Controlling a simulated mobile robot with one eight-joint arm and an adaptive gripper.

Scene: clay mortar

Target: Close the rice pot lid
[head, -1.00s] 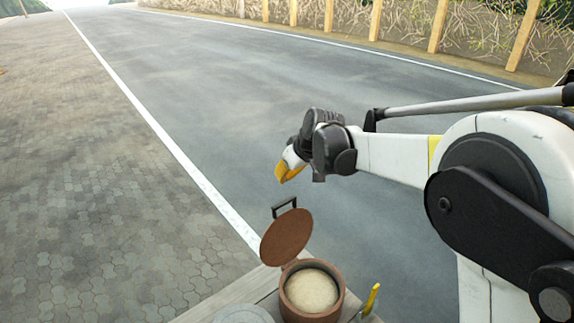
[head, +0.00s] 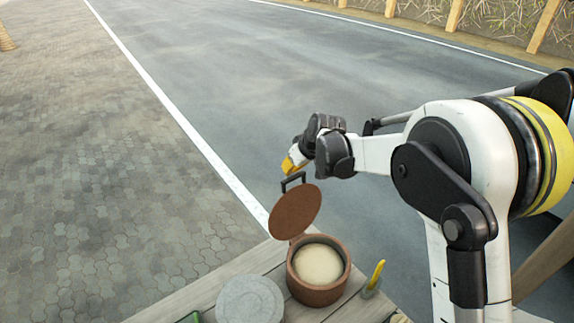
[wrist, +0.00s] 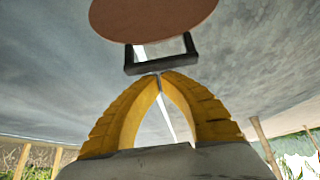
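The brown rice pot (head: 318,285) stands on a wooden table with pale rice (head: 318,264) in it. Its round brown lid (head: 295,212) is hinged open and tilted up at the back left of the pot. The lid also shows at the top of the wrist view (wrist: 152,20). My gripper (head: 287,168) is at the handle, on the lid's far side. In the wrist view its yellow fingertips (wrist: 158,75) meet at the handle's bar. I cannot tell whether they touch it.
A grey round lid or disc (head: 250,300) lies left of the pot on the wooden table (head: 185,300). A yellow-handled tool (head: 376,274) stands right of the pot. Open road lies behind the table.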

